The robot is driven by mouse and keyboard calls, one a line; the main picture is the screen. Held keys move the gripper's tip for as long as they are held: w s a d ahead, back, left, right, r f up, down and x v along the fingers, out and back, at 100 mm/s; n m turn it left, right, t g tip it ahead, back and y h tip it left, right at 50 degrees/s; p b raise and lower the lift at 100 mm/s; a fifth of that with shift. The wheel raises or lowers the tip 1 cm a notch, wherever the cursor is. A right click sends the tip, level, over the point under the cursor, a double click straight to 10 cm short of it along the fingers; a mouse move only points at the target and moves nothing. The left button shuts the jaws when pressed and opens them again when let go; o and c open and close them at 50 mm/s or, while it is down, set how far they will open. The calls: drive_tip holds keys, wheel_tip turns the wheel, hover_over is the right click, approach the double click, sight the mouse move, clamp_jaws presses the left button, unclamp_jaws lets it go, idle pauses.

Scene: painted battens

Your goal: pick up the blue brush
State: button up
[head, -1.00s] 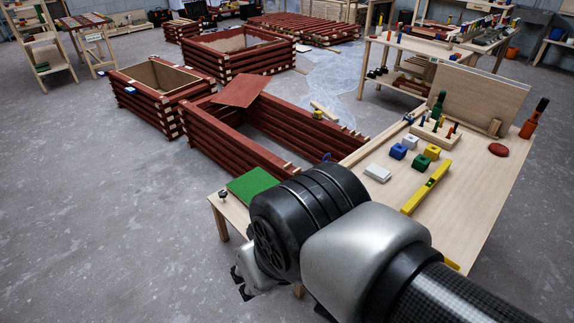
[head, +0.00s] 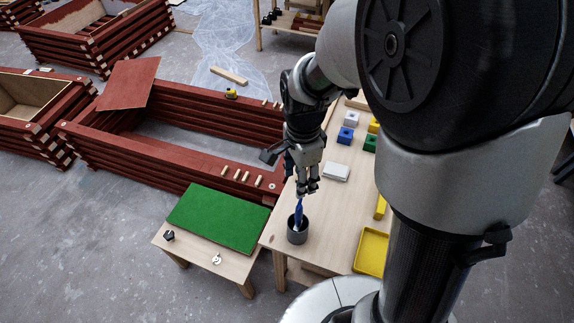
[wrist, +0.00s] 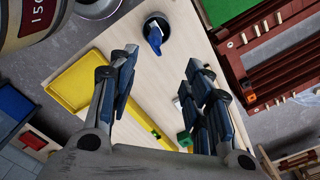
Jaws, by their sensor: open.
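The blue brush (head: 299,213) stands in a dark grey cup (head: 297,236) at the near left corner of the wooden workbench (head: 318,246). Its upper part sticks out above the rim; its lower end is hidden inside the cup. My gripper (head: 307,188) points downward just above the brush in the head view. In the wrist view, the open gripper (wrist: 161,62) has its fingers wide apart with nothing between the tips. The brush (wrist: 154,38) leans out of the cup (wrist: 162,17), beyond the fingertips. I cannot tell the exact gap.
A yellow tray (head: 371,252) lies right of the cup. A low table with a green mat (head: 219,217) stands to the left. Red batten frames (head: 190,140) fill the floor behind.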

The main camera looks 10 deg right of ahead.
sight(299, 210)
drive_tip(key=f+b, duration=0.1)
drive_tip(key=f, duration=0.4)
drive_tip(key=f+b, duration=0.1)
drive_tip(key=f, duration=0.4)
drive_tip(key=shift+s+a+b, duration=0.1)
drive_tip(key=shift+s+b, duration=0.1)
drive_tip(key=shift+b, duration=0.15)
drive_tip(key=f, duration=0.1)
drive_tip(key=f+b, duration=0.1)
drive_tip(key=f, duration=0.1)
drive_tip(key=f+b, duration=0.1)
drive_tip(key=shift+s+f, duration=0.25)
drive_tip(key=shift+s, duration=0.05)
drive_tip(key=shift+f, duration=0.4)
drive_tip(key=shift+c, duration=0.5)
clamp_jaws()
drive_tip(key=shift+r, duration=0.1)
